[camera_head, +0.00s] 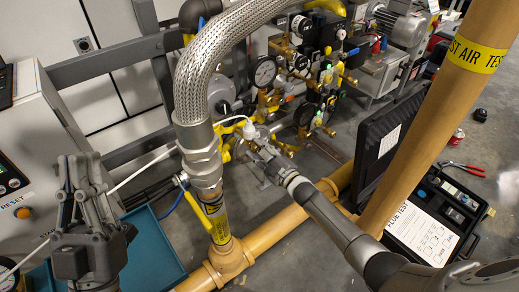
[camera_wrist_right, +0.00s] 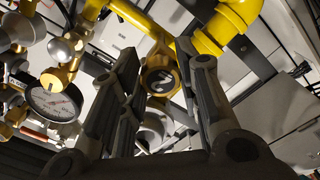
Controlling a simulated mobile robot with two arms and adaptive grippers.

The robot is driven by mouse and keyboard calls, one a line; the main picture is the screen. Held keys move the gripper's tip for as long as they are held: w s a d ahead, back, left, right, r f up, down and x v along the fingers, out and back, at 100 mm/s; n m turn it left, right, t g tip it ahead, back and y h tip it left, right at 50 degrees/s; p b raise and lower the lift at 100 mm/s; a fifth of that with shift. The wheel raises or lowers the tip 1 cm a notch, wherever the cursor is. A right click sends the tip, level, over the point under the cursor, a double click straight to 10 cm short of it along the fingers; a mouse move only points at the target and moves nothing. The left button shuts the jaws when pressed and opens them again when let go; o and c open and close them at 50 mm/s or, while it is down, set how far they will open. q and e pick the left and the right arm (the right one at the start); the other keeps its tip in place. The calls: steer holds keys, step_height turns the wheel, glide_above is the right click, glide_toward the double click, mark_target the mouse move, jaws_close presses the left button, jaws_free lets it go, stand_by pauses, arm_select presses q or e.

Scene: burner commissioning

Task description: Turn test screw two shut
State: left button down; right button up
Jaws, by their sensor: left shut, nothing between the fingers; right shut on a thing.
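My right gripper (camera_head: 258,142) reaches the valve train from the lower right in the head view. It is shut on a small part among the brass fittings, close to a white hose end (camera_head: 249,130). The part is largely hidden, and I cannot tell which screw it is. In the right wrist view my right gripper's fingers (camera_wrist_right: 163,70) stand on both sides of a yellow body with a dark round face (camera_wrist_right: 160,79). My left gripper (camera_head: 78,170) is shut and empty, pointing up at the left, away from the valve train.
A braided metal hose (camera_head: 205,75) arches between my grippers. A pressure gauge (camera_head: 264,73) sits on the valve train; another gauge (camera_wrist_right: 54,102) shows in the wrist view. A yellow-brown pipe (camera_head: 440,110) labelled TEST AIR crosses at right, before an open black case (camera_head: 435,215). A control cabinet (camera_head: 40,125) stands left.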

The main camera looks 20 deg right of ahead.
steer(key=shift+f, duration=0.1)
stand_by(0.4)
steer(key=o, duration=1)
steer(key=shift+s, duration=0.1)
steer(key=v, duration=1.1)
steer(key=shift+s+d, duration=0.15)
steer(key=shift+s, duration=0.25)
